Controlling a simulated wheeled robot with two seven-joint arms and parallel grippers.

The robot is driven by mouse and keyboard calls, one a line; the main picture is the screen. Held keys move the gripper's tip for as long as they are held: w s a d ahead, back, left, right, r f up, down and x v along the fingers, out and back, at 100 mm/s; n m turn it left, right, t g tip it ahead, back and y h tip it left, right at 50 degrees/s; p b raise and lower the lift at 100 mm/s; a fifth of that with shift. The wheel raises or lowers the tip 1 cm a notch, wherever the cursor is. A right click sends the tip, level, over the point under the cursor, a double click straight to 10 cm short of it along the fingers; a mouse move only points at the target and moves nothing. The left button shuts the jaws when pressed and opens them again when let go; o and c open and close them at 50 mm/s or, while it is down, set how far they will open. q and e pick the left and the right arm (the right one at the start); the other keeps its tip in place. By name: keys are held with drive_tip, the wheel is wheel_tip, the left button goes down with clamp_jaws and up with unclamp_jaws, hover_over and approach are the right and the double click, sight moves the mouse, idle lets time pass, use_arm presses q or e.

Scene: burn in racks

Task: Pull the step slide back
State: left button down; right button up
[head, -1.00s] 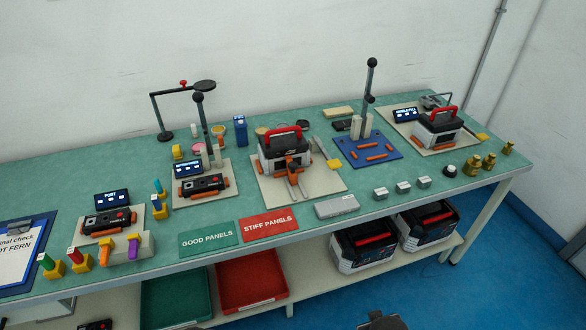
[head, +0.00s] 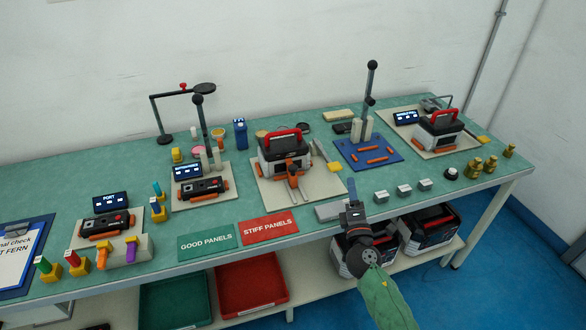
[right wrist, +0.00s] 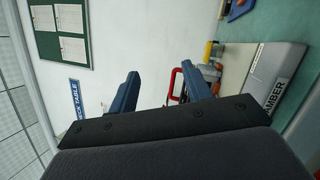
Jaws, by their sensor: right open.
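A black and white unit with a red handle (head: 283,133) stands on a beige plate (head: 323,190) in the middle of the bench. An orange and grey sliding part (head: 293,181) sticks out from its front; it looks like the step slide, though no label on it is readable. My right gripper (head: 352,187) is open and empty at the bench's front edge, right of and nearer than the sliding part, touching nothing that I can see. Its two blue fingers (right wrist: 163,88) stand apart in the right wrist view, with the red handle (right wrist: 175,84) beyond them. My left gripper is not in view.
A grey labelled block (head: 326,212) lies just left of my right gripper; its sign partly reads "AMBER" in the right wrist view (right wrist: 270,92). Small white-topped blocks (head: 404,191) stand to the right. Red (head: 268,229) and green (head: 207,240) panel mats lie left along the front edge.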

sight(296, 170)
drive_tip(key=w+a+f+n+g+y, duration=0.1)
drive_tip(key=w+a+n+g+y, duration=0.1)
drive_tip(key=n, duration=0.5)
drive_tip(key=w+a+f+n+g+y, duration=0.1)
drive_tip(key=w+a+n+g+y, duration=0.1)
drive_tip(key=w+a+n+y, duration=0.2)
drive_tip(key=w+a+f+n+g+y, duration=0.1)
drive_tip(key=w+a+n+g+y, duration=0.2)
drive_tip(key=n, duration=0.7)
drive_tip(key=shift+w+a+f+y, duration=0.1)
drive_tip(key=shift+a+f+y, duration=0.05)
drive_tip(key=shift+a+y, duration=0.4)
drive_tip(key=shift+w+a+f+y, duration=0.15)
drive_tip(key=shift+a+y, duration=0.2)
drive_tip(key=shift+a, duration=0.25)
drive_tip(key=shift+w+a+f+n+g, duration=0.15)
drive_tip(key=shift+w+f+n+g, duration=0.25)
drive_tip(key=shift+n, duration=0.4)
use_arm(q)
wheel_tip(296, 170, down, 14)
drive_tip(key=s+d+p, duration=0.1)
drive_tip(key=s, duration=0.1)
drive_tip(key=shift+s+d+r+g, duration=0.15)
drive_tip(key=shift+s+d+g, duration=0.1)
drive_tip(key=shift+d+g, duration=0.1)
use_arm(e)
drive_tip(key=shift+x, duration=3.75)
drive_tip(key=shift+f, duration=0.1)
